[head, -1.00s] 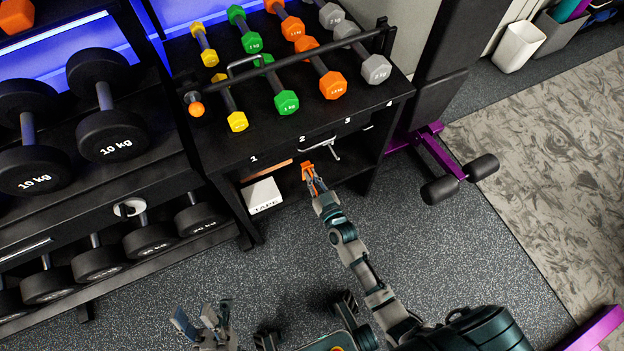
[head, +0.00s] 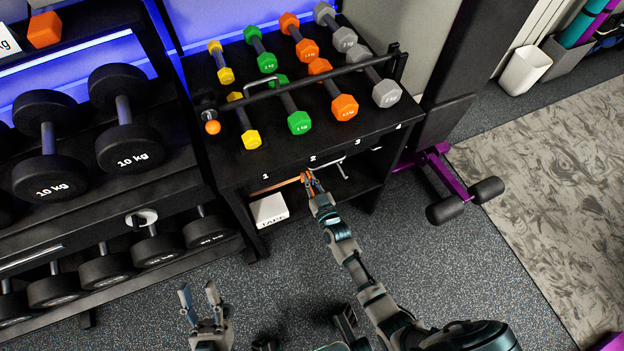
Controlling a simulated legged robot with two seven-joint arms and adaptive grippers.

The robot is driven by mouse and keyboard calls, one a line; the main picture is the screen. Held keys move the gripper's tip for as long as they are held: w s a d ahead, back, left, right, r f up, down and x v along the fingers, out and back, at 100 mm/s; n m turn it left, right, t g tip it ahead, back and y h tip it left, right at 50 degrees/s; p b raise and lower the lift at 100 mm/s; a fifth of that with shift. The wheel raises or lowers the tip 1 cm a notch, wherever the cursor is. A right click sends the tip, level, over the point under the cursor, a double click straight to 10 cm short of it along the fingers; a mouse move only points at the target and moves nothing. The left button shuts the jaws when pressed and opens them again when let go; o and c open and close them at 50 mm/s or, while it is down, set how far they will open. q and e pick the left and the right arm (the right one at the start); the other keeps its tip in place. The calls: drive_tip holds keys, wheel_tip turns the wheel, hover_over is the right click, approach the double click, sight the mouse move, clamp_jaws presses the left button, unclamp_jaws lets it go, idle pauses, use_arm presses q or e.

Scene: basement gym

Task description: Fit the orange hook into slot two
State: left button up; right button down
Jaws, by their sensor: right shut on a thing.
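The orange hook (head: 308,176) is small and partly hidden by the fingers of my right gripper (head: 313,184). That gripper is shut on it, at the front of the black rack, just below the label 2 (head: 313,158). The slot itself is too dark and small to make out, so I cannot tell whether the hook is in it. My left gripper (head: 200,298) is open and empty, low over the floor at the bottom of the view.
The black rack (head: 225,160) holds several coloured dumbbells on top. A pale metal hook (head: 343,168) is right of the orange one. An orange strip (head: 275,186) and a white TAPE box (head: 269,209) are below label 1. A purple-framed bench (head: 455,185) stands right.

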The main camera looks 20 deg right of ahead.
drive_tip(key=shift+a, duration=0.15)
drive_tip(key=shift+d, duration=0.25)
drive_tip(key=shift+w+a+f, duration=0.1)
drive_tip(key=shift+w+a, duration=0.15)
drive_tip(key=shift+w, duration=0.7)
use_arm(q)
drive_tip(key=shift+s+r+b, duration=0.15)
drive_tip(key=shift+s+b, duration=0.1)
drive_tip(key=shift+b, duration=0.1)
use_arm(e)
drive_tip(key=shift+w+d, duration=0.15)
drive_tip(key=shift+w, duration=0.1)
use_arm(q)
drive_tip(key=shift+a, duration=0.15)
use_arm(e)
drive_tip(key=shift+w, duration=0.1)
